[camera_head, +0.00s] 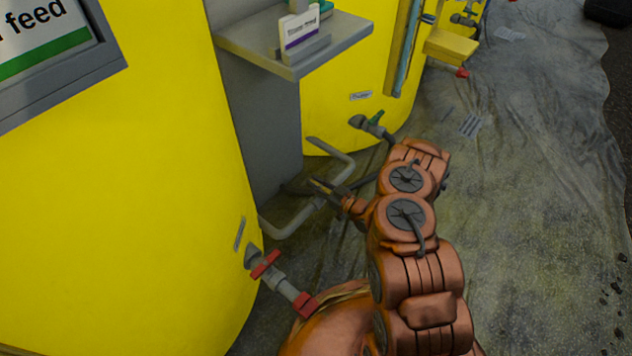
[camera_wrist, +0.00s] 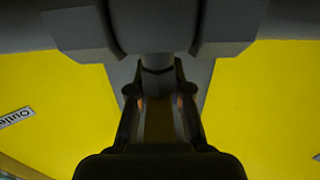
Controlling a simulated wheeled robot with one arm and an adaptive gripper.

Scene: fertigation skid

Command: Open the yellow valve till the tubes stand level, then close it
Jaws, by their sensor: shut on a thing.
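My gripper (camera_head: 324,188) reaches down to the grey pipe (camera_head: 290,222) between two yellow tanks. In the wrist view my gripper (camera_wrist: 160,108) is shut, with a dim yellow-brown piece, the yellow valve's handle (camera_wrist: 158,128), between its fingers. The gripper hides most of the valve in the head view, and I cannot tell how far it is turned. A bluish upright tube (camera_head: 405,50) shows on the far tank. Its liquid level is not readable, and no second tube is clear.
A red-handled outlet valve (camera_head: 265,264) is on the near tank (camera_head: 130,200), and a green-handled one (camera_head: 376,117) on the far tank (camera_head: 345,80). A grey shelf (camera_head: 295,50) with a small card stands above the pipe. The wrinkled sheet (camera_head: 540,200) to the right is mostly clear.

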